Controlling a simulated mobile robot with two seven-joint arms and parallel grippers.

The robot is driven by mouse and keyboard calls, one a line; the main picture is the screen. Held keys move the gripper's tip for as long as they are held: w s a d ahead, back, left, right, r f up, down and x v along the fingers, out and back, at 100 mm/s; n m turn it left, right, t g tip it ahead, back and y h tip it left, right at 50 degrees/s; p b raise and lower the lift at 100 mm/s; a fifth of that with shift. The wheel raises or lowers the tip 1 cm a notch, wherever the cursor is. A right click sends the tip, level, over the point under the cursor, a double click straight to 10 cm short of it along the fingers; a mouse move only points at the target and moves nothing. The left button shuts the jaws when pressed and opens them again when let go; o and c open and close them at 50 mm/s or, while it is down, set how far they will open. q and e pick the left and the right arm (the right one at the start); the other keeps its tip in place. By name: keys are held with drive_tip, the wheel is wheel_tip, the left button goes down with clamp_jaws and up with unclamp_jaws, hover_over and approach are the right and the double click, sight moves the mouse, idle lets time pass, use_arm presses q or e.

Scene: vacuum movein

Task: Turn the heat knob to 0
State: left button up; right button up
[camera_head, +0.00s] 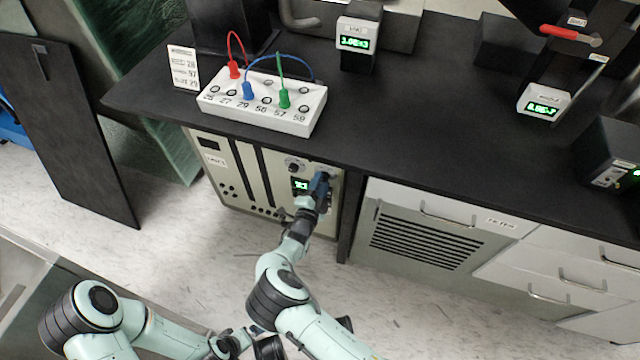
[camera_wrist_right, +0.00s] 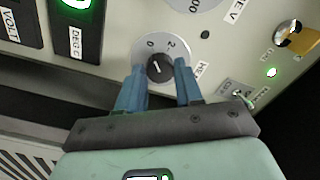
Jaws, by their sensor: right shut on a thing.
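The knob (camera_wrist_right: 160,68) is small and dark with a white pointer line. It sits on a round light dial with a 0 and a 2 visible; the printed label beside it is partly hidden. My right gripper (camera_wrist_right: 161,80) is shut on this knob, one blue finger on each side. In the head view, my right gripper (camera_head: 320,182) reaches the upper right of the cream instrument panel (camera_head: 233,185) under the bench and hides the knob. My left arm is at the lower left; its fingers do not show.
Another knob (camera_head: 294,165) and a green display (camera_head: 300,184) are close by on the panel.

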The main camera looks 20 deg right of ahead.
drive_tip(key=shift+n, duration=0.5)
drive_tip(key=o, duration=1)
drive_tip(key=shift+s, duration=0.1)
drive_tip(key=shift+o, duration=0.2)
use_arm(q)
drive_tip(key=shift+g+h, duration=0.3)
drive_tip(key=shift+g, duration=0.4)
drive_tip(key=s+r+p, duration=0.1)
drive_tip(key=s+d+r, duration=0.1)
drive_tip(key=s+d+r+p, duration=0.1)
drive_tip(key=s, duration=0.1)
drive_tip(key=shift+s+p, duration=0.1)
drive_tip(key=shift+p, duration=0.25)
use_arm(e)
drive_tip(key=v, duration=1.3)
drive_tip(key=shift+s+a, duration=0.1)
